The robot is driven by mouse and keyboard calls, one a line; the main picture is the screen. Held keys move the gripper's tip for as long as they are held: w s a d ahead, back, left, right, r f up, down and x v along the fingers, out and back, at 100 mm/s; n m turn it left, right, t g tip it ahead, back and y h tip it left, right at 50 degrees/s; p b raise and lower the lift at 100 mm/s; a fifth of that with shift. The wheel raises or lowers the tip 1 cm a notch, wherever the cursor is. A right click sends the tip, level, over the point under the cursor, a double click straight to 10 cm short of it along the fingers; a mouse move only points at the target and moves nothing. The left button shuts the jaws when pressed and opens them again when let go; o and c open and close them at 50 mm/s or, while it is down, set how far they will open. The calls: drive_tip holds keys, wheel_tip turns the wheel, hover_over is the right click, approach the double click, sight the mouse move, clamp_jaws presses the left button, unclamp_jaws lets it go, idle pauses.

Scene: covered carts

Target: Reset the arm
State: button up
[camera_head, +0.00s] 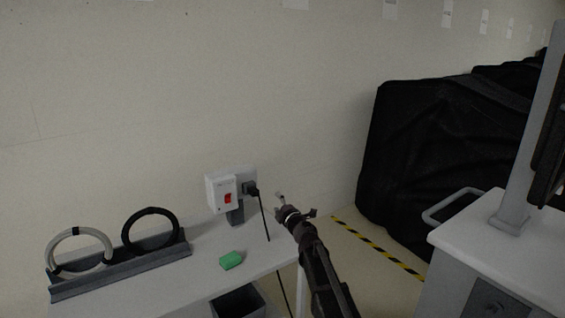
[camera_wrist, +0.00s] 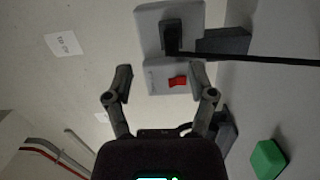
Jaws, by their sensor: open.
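My gripper (camera_head: 283,203) is at the end of my dark arm, above the right end of the white table. In the wrist view, my gripper (camera_wrist: 163,85) has its two fingers spread apart with nothing between them. Beyond the fingers is a white box with a red switch (camera_wrist: 178,82). The white switch box (camera_head: 221,193) also shows in the head view, left of my gripper and apart from it. A black plug (camera_head: 250,188) with a hanging black cable sits in the wall plate beside it.
A green block (camera_head: 231,260) lies on the white table (camera_head: 205,285). A grey rack (camera_head: 120,268) holds a grey ring and a black ring at left. A black-covered cart (camera_head: 430,150) stands behind yellow-black floor tape (camera_head: 375,247). A white cart (camera_head: 500,255) is at right.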

drive_tip(key=s+d+f+m+g+h+p, duration=0.1)
drive_tip(key=s+d+m+h+p, duration=0.2)
drive_tip(key=d+m, duration=0.35)
drive_tip(key=s+d+f+m+g+h, duration=0.1)
drive_tip(key=s+d+m+g+h, duration=0.15)
drive_tip(key=d+m+h, duration=0.35)
drive_tip(key=s+d+f+m+h+p, duration=0.15)
drive_tip(key=s+d+m+h, duration=0.25)
drive_tip(key=d, duration=0.4)
drive_tip(key=s+f+m+g+y+p, duration=0.2)
drive_tip(key=s+g, duration=0.4)
drive_tip(key=s, duration=0.6)
drive_tip(key=s+f+m+g+y+p, duration=0.2)
drive_tip(key=s+g, duration=0.4)
drive_tip(key=s, duration=0.7)
drive_tip(key=shift+s+a+f+m+g+y+p, duration=0.15)
drive_tip(key=shift+a+f+m+g+y+p, duration=0.25)
drive_tip(key=shift+f+m+p, duration=0.5)
drive_tip(key=shift+r, duration=0.3)
